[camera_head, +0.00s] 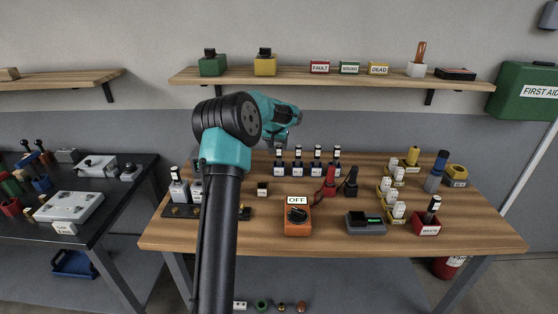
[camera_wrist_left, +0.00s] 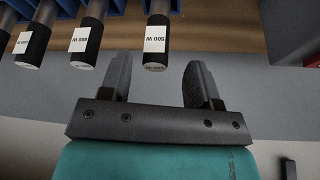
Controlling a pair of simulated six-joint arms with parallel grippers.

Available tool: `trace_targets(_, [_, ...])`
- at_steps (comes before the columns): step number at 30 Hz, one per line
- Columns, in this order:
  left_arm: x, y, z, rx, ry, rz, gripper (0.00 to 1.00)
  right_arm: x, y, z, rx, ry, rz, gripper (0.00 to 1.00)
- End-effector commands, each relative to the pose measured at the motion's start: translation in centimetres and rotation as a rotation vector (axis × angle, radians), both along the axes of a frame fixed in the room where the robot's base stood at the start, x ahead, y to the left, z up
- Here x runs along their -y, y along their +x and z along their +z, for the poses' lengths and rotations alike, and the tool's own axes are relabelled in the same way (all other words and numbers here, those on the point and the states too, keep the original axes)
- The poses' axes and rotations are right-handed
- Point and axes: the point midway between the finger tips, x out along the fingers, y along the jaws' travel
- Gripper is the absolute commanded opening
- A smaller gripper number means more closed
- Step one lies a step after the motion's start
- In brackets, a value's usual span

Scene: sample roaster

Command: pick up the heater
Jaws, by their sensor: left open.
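Several heaters stand upright in a row of dark blue holders at the back of the table; the leftmost heater (camera_head: 279,154) is just below my left gripper (camera_head: 282,142). In the left wrist view, the black heater labelled 500 W (camera_wrist_left: 156,40) lies ahead of the open jaws (camera_wrist_left: 160,72), its end roughly in line with the gap. Another heater labelled 600 W (camera_wrist_left: 86,42) and others are left of it. The jaws are empty and do not visibly touch any heater. My left forearm hides part of the table's left side. My right gripper is not in view.
An orange box marked OFF (camera_head: 297,221) and a grey box reading READY (camera_head: 366,224) stand at the table's front. A red WASTE bin (camera_head: 427,228) is at right. A loaded wooden shelf (camera_head: 335,80) hangs above. Red and black pieces stand right of centre.

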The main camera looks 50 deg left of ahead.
Motion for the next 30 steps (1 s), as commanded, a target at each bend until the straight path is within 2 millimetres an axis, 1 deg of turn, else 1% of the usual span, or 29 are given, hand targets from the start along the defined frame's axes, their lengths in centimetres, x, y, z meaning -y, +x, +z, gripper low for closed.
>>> trace_targets(4, [0.0, 0.5, -1.3, -0.003, -0.002, 0.000, 0.57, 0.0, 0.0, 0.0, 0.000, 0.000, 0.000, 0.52])
trace_targets(9, [-0.2, 1.3, -3.5, -0.002, -0.001, -0.001, 0.57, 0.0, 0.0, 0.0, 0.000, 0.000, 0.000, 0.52])
trace_targets(13, [-0.5, 1.7, -4.5, 0.001, 0.001, -0.001, 0.57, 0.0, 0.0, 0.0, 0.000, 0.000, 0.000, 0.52])
trace_targets(28, [-0.5, 1.8, -4.7, 0.001, 0.001, -0.001, 0.57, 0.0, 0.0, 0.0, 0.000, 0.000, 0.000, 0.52])
trace_targets(29, [-0.5, 1.8, -4.7, 0.001, 0.001, -0.001, 0.56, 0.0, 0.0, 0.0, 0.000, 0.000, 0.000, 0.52])
trace_targets(30, [-0.5, 1.8, -4.7, 0.001, 0.001, -0.001, 0.52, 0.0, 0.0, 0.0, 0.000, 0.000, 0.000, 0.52])
